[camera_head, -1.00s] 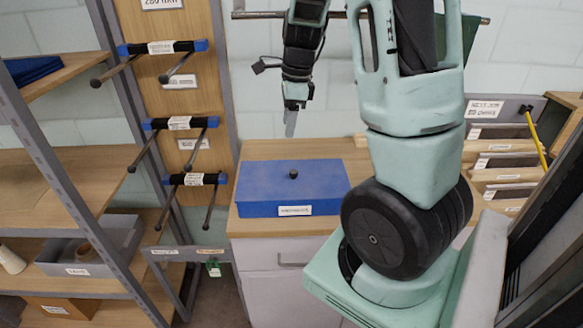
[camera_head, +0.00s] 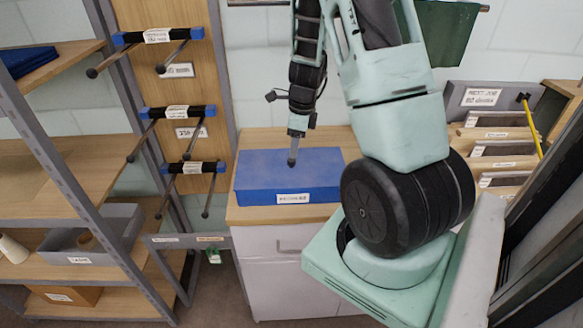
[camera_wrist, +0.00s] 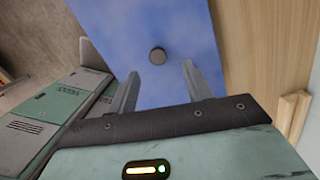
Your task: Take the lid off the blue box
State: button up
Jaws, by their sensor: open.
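The blue box (camera_head: 255,192) stands on a wooden counter, with a white label on its front. Its flat blue lid (camera_head: 265,166) is on it, with a small dark round knob (camera_head: 291,163) in the middle of the top. The knob (camera_wrist: 157,56) shows between and a little beyond the fingertips, and the lid (camera_wrist: 185,28) fills the middle. I cannot tell whether anything touches.
The wooden counter (camera_head: 245,143) has bare room behind the box. Left of it is a board with several pegs (camera_head: 180,112) and a shelf rack (camera_head: 65,150) holding a grey bin (camera_head: 112,238). Several wooden slots (camera_head: 490,149) stand at the right.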

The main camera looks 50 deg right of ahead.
aim_at(292, 160)
jog(key=f, duration=0.3)
jog(key=f+p, duration=0.1)
jog(key=shift+w+a+f, duration=0.35)
jog(key=shift+f, duration=0.05)
jog(key=shift+c, duration=0.3)
grip_shut()
